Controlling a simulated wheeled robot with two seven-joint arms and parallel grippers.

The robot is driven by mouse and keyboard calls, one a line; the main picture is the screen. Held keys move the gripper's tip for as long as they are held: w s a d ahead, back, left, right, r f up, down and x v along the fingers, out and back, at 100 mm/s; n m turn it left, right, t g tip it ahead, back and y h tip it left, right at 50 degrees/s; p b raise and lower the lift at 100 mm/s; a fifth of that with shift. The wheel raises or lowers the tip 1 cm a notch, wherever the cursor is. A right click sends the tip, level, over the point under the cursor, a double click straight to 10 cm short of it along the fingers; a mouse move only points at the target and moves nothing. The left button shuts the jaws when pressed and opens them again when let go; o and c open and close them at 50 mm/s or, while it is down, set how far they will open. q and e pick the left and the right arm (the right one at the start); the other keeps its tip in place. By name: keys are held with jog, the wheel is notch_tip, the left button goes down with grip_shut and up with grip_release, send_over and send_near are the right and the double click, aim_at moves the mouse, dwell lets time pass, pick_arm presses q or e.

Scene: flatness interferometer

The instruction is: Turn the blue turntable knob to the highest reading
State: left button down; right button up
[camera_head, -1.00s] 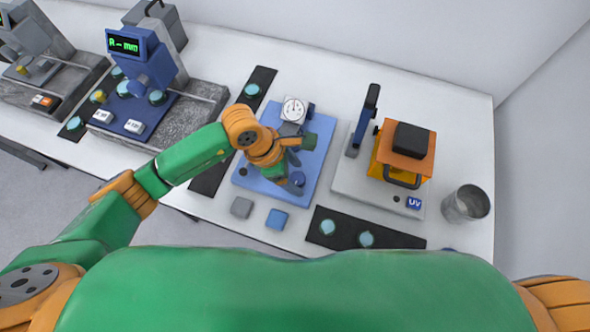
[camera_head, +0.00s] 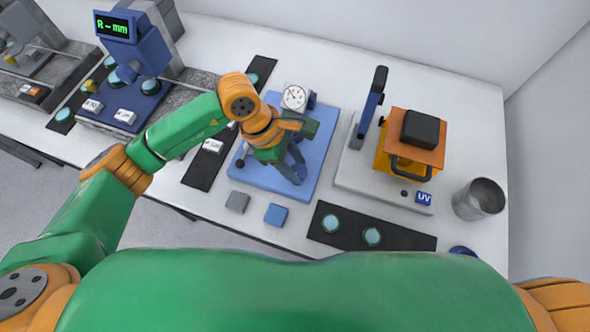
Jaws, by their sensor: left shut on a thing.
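The blue turntable knob (camera_head: 300,171) is on the light-blue base plate (camera_head: 262,181) in the middle of the bench, mostly hidden by my left gripper. My left gripper (camera_head: 297,175) points down over the front right part of this plate and is shut on the knob. A white round dial gauge (camera_head: 294,97) with a thin dark needle stands at the back of the plate. Its needle points to the upper left; the figures are too small to read. The turntable itself is largely hidden by my wrist. My right gripper is out of view.
A grey block (camera_head: 238,202) and a blue block (camera_head: 276,215) lie in front of the plate. The orange UV unit (camera_head: 408,150) stands to the right, with a metal cup (camera_head: 480,198) beyond. A blue display instrument (camera_head: 134,44) stands at the left.

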pick_arm(q)
jog(key=m+b, duration=0.2)
jog(key=m+g+b, duration=0.1)
jog(key=b, duration=0.2)
jog(key=m+g+b, duration=0.1)
jog(key=m+b, duration=0.1)
jog(key=b, duration=0.1)
jog(key=shift+w+f+m+y, duration=0.15)
jog(key=shift+f+m+y, duration=0.15)
jog(key=shift+f, duration=0.05)
jog(key=shift+d+r+m+g+y+b, duration=0.1)
jog(key=shift+r+m+g+y+b, duration=0.15)
jog(key=shift+m+b, duration=0.75)
jog(key=shift+m+g+y+b, duration=0.25)
jog(key=shift+m+b, duration=0.15)
jog(key=shift+m, duration=0.3)
jog(key=shift+c, duration=1.9)
grip_release()
jog(key=shift+r, duration=0.1)
jog(key=shift+w+r, duration=0.1)
jog(key=v, duration=0.7)
